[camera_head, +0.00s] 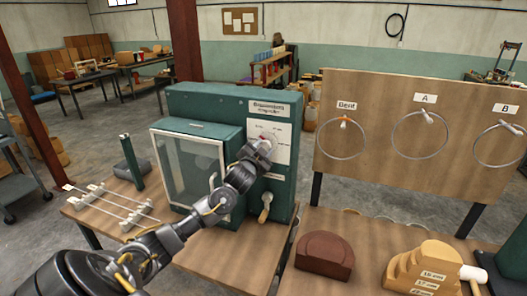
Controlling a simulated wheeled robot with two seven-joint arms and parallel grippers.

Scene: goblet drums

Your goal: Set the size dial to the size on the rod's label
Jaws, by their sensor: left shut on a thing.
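A green machine (220,100) stands on the wooden table. A white dial plate (282,133) with small marks, too small to read, is on its front. My left gripper (263,146) reaches up from the lower left to this plate and is shut on the size dial's knob, which it mostly hides. A bit of red shows beside the fingertips. Several thin metal rods (116,209) lie across pale supports at the table's left end. I cannot read any label on them. My right gripper is out of view.
The machine has a glass-fronted door (188,170) and a crank handle (265,207). Right are a brown block (325,254), a stepped wooden block (422,268) with centimetre labels, and a mallet (473,273). A board (380,155) behind holds rings labelled Bent, A and B.

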